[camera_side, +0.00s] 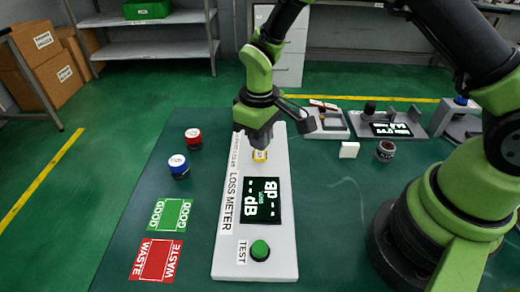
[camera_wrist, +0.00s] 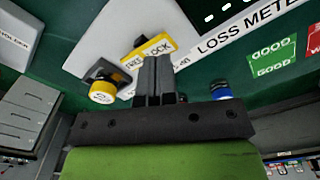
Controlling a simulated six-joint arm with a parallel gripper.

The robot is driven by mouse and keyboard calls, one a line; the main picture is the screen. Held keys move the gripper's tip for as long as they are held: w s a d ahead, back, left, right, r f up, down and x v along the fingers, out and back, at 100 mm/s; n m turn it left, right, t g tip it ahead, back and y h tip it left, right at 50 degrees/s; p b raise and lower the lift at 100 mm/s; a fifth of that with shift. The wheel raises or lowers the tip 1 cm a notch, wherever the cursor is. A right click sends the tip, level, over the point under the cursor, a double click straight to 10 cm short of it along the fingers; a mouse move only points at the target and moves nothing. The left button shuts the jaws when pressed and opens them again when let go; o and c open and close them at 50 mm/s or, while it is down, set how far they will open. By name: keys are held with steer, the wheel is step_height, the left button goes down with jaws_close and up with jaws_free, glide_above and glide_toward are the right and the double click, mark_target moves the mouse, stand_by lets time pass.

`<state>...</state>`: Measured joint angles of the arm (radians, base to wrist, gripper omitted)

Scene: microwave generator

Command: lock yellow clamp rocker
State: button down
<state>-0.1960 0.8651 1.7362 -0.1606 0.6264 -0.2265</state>
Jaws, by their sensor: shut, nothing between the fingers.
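The yellow clamp rocker plate (camera_wrist: 133,60), marked FREE and LOCK, sits on the white loss meter (camera_wrist: 113,40) in the wrist view. A small black part (camera_wrist: 140,41) stands at its upper edge; I cannot tell which way the rocker is tipped. In the side view the yellow piece (camera_side: 259,155) shows just below my gripper (camera_side: 262,142) on the loss meter (camera_side: 229,245). My gripper (camera_wrist: 157,62) is shut and empty, its tips over the LOCK end in the wrist view. I cannot tell whether they touch it. The fingers hide part of the plate.
A yellow round cap (camera_wrist: 102,93) on a dark square mount is beside the rocker. Red-capped (camera_side: 193,138) and blue-capped (camera_side: 178,166) jars stand left of the meter. Green GOOD (camera_side: 170,215) and red WASTE (camera_side: 157,259) mats lie front left. Devices (camera_side: 391,124) line the back right.

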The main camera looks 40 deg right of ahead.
steer(key=shift+f, duration=1.45)
stand_by(0.8)
steer(key=shift+r, duration=3.55)
steer(key=shift+r, duration=0.2)
step_height(320, 180, up, 7)
steer(key=m+t, duration=0.1)
steer(key=m, duration=0.1)
glide_above(259, 155)
steer(key=s+d, duration=0.1)
steer(key=s, duration=0.1)
steer(key=s+d+r+m+t+y, duration=0.2)
steer(key=s+d+r+m+t, duration=0.15)
steer(key=s+r, duration=0.7)
steer(key=s+r+m+t, duration=0.1)
steer(key=s+r+t, duration=0.1)
steer(key=s, duration=0.4)
steer(key=shift+s+a+t, duration=0.2)
steer(key=shift+a+t, duration=0.1)
steer(key=shift+t, duration=0.05)
